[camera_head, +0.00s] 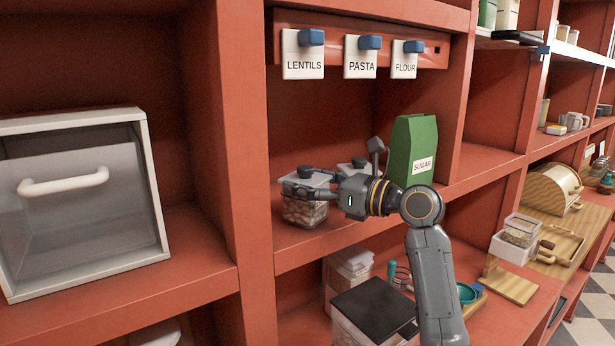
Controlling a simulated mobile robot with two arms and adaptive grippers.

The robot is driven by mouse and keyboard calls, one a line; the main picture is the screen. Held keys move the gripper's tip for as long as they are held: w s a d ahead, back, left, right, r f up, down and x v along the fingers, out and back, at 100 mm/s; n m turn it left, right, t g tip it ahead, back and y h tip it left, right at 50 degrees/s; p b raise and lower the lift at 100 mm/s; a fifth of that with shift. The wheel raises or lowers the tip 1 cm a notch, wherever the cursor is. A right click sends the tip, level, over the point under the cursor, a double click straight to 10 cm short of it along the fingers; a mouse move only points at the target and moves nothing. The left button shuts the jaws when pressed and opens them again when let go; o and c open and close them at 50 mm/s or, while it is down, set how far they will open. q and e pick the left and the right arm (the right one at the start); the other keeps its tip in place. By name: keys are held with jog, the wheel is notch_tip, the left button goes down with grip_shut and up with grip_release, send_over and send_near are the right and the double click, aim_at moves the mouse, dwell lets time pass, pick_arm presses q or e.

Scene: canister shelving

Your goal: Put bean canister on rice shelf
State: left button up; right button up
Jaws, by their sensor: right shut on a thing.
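A clear canister (305,211) with a grey lid and brownish, bean-like contents is at the front of the middle shelf (345,238). I cannot read a label on it. My right gripper (308,182) reaches in from the right and is shut on this canister near its lid. Whether its base touches the shelf is hard to tell. A second lidded container (352,166) is just behind, partly hidden by my gripper. No shelf label reading rice shows. My left gripper is not in view.
Tags for lentils (303,66), pasta (360,67) and flour (404,68) hang above. A green sugar bag (413,145) stands right of my gripper. A clear-fronted bin (85,200) fills the left bay. A black-lidded container (375,310) is below.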

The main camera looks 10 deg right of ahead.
jog(key=shift+f, duration=0.2)
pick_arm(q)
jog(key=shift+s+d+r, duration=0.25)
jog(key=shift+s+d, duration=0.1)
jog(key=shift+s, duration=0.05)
pick_arm(e)
jog(key=shift+f, duration=0.1)
jog(key=o, duration=1.4)
jog(key=shift+s, duration=0.1)
jog(key=shift+c, duration=0.2)
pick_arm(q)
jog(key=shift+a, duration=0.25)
pick_arm(e)
jog(key=shift+o, duration=0.2)
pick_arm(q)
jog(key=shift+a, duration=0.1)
